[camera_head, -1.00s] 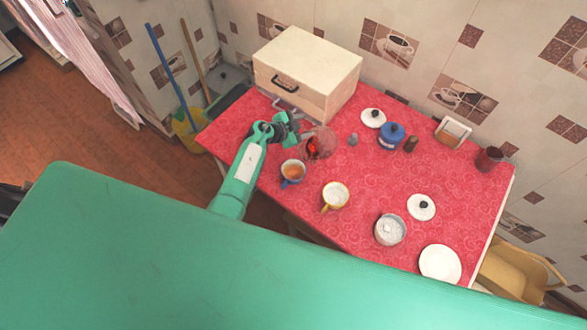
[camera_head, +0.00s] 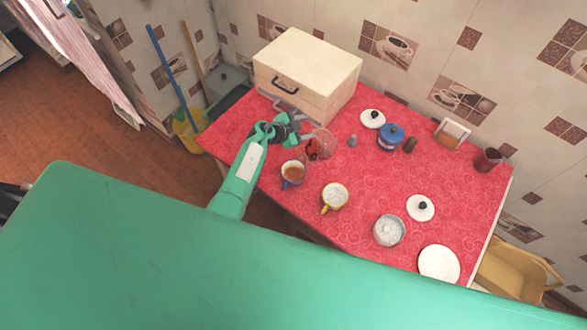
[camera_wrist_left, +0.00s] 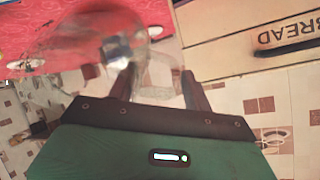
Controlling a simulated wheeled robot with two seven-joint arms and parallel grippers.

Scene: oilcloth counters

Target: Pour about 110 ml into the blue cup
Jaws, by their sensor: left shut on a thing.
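The blue cup (camera_head: 287,182) stands near the front left of the red counter with brown liquid in it. My left gripper (camera_head: 298,132) is above and behind it. It is shut on a clear glass jug (camera_head: 325,137), which is held just behind and right of the blue cup. In the left wrist view the jug (camera_wrist_left: 88,48) is blurred, with its handle between the fingers (camera_wrist_left: 157,88). Dark red shows at the jug's lower left in the head view; I cannot tell how much liquid is in it. My right gripper is not in view.
A yellow cup (camera_head: 326,207) stands right of the blue cup. A cream bread box (camera_head: 310,70) is behind the jug. A blue pot (camera_head: 390,140), lids, a metal bowl (camera_head: 376,233) and a white plate (camera_head: 439,263) are farther right. The counter's middle is clear.

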